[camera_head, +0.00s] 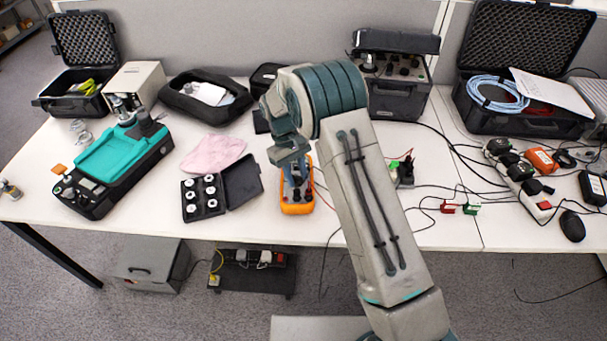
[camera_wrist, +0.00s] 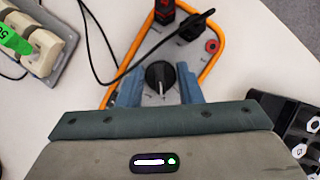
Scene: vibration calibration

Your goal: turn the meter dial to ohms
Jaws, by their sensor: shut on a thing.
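The meter (camera_head: 297,207) has an orange case and stands on the white table in the middle of the head view. In the wrist view its orange rim (camera_wrist: 206,73) frames a pale face with a round black dial (camera_wrist: 160,76) that carries a light pointer mark. My gripper (camera_wrist: 160,72) is shut on the dial, with one blue-grey finger on each side of it. In the head view my gripper (camera_head: 296,184) reaches down over the meter and hides the dial. The printing around the dial is too small to read.
A red and a black plug (camera_wrist: 192,27) with a cable sit at the meter's far end. An open black case of weights (camera_head: 203,196) lies left of the meter. A small block with a green clip (camera_head: 401,171) and loose cables lie to the right.

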